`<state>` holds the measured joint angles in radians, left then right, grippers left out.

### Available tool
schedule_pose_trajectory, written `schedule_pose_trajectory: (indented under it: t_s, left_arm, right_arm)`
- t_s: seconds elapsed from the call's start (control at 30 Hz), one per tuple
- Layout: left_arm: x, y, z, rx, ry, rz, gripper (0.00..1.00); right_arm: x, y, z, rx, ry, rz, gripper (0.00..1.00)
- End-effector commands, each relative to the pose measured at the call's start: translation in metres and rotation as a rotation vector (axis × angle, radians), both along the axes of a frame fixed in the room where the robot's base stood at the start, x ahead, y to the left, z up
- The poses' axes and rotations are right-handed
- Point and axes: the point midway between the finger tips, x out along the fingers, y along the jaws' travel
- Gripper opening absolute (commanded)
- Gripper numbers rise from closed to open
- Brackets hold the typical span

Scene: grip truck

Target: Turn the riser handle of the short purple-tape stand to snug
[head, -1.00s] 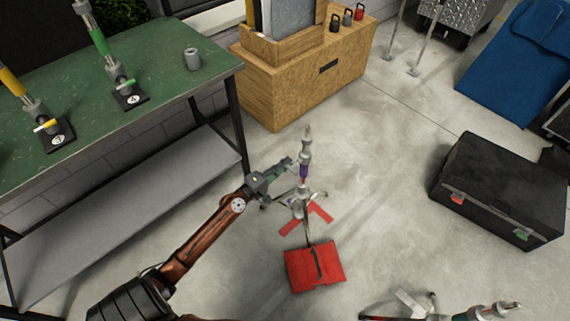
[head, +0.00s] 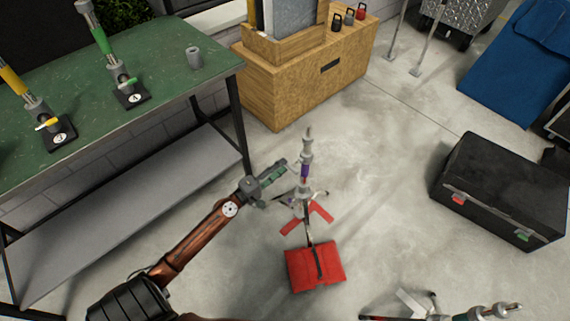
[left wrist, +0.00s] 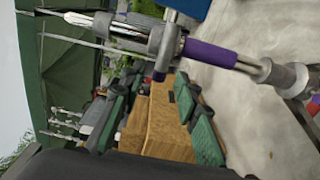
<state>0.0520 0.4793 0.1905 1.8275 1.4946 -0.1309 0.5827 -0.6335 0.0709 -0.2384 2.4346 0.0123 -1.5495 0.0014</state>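The short purple-tape stand (head: 305,171) stands upright on the floor in the head view, its legs spread over red floor marks. In the left wrist view its purple tape (left wrist: 210,53) runs sideways across the top, with a grey collar next to it. A short handle with a dark purple end (left wrist: 160,73) sticks out from that collar toward my fingers. My left gripper (head: 280,180) is just left of the stand, open and empty. Its green-padded fingers are spread apart in the wrist view (left wrist: 160,110), with the stand beyond their tips. My right gripper is out of view.
A red bag (head: 301,268) lies on the floor at the stand's foot. A green workbench (head: 160,68) is at left, a wooden cabinet (head: 290,90) behind. A black case (head: 500,185) lies at right. Another stand (head: 460,316) shows at the bottom right. Floor right of the purple-tape stand is clear.

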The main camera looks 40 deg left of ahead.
Motion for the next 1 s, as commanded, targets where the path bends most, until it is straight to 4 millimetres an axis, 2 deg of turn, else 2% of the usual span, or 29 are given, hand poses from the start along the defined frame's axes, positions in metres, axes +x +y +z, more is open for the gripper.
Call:
schedule_pose_trajectory:
  t_s: [0.03,0.2,0.4,0.6,1.0]
  left_arm:
    - [-0.012,0.002,-0.002,-0.003,0.003,0.001,0.3]
    - [-0.048,0.004,-0.002,-0.007,0.002,0.004,0.3]
    - [-0.077,0.007,-0.001,-0.003,0.001,0.003,0.3]
    - [-0.087,0.007,0.0,-0.001,-0.001,0.001,0.3]
    - [-0.087,0.007,0.0,-0.001,0.0,0.0,0.3]
  right_arm:
    - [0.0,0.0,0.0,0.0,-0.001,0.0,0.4]
    - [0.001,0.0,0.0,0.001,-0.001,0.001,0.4]
    - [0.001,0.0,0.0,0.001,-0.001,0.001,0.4]
    - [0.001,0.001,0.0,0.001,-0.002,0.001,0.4]
    - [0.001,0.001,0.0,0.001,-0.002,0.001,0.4]
